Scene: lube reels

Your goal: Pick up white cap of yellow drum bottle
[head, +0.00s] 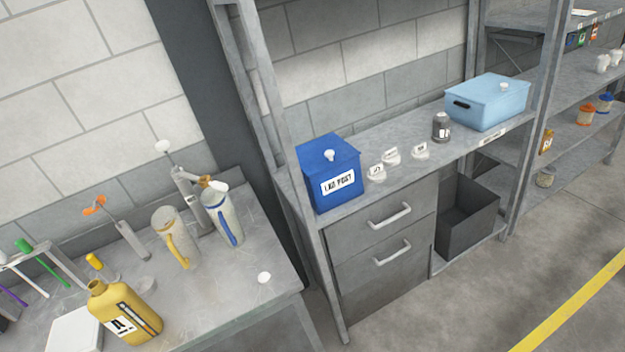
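A yellow bottle (130,312) with a black-and-white label stands on the grey bench (215,300) at the lower left. Its short neck is at its upper left, and no white cap shows on it. A small round white cap (264,278) lies on the bench near its right front edge, well to the right of the bottle and apart from it. My gripper is not in view.
Two jugs (174,238) (222,215), a pump and coloured-handled tools stand behind on the bench. A white box (75,330) is left of the bottle. To the right, a shelf unit holds a blue box (329,174), small white labelled pieces and a light-blue bin (488,102).

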